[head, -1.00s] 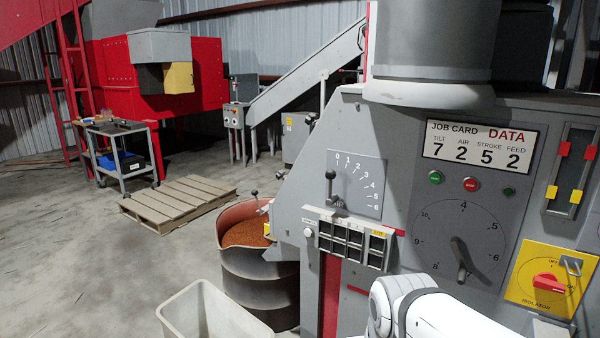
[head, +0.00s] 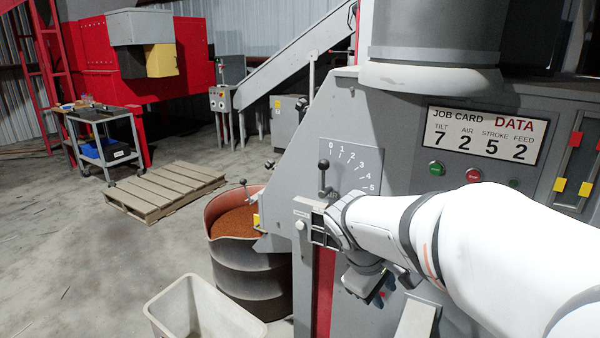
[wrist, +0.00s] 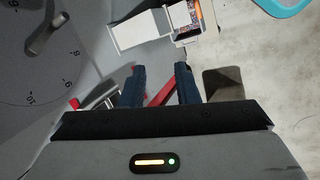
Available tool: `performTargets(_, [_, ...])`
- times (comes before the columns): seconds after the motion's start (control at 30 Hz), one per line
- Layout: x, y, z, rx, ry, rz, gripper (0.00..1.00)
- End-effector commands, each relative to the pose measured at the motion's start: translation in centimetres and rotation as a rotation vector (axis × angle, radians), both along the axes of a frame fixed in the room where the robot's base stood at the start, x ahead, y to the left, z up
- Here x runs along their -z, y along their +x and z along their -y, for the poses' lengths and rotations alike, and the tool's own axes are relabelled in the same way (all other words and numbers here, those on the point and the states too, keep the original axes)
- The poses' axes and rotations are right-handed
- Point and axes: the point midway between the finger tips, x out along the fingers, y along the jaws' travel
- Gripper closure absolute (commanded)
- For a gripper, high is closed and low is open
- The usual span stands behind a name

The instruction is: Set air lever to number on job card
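The job card (head: 482,136) on the grey machine reads TILT 7, AIR 2, STROKE 5, FEED 2. A lever with a dark ball knob (head: 323,164) stands upright, just below the 0 of a numbered scale plate (head: 352,160). The lever is not clearly seen in the wrist view.
In the wrist view a round dial with a knob (wrist: 43,36) is at upper left; my arm hides it in the head view. Green (head: 436,169) and red (head: 473,175) buttons are under the card. A rust-filled drum (head: 245,270) and a pale bin (head: 180,325) stand left.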

Motion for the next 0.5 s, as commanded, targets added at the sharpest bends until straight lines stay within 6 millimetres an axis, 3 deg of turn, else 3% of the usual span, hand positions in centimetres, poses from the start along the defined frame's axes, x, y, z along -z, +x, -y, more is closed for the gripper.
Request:
performTargets(0.03, [-0.6,2.8,0.3,-0.106,-0.101,-0.043,0.72])
performTargets(0.13, [-2.1,8.4,0.9,-0.315,-0.320,-0.123,0.72])
performTargets(0.27, [-3.9,16.1,0.2,-0.563,-0.617,-0.230,0.72])
performTargets(0.4, [-5.4,23.9,-2.6,-0.784,-0.940,-0.341,0.72])
performTargets(0.5, [-6.0,28.4,-5.3,-0.895,-1.144,-0.407,0.72])
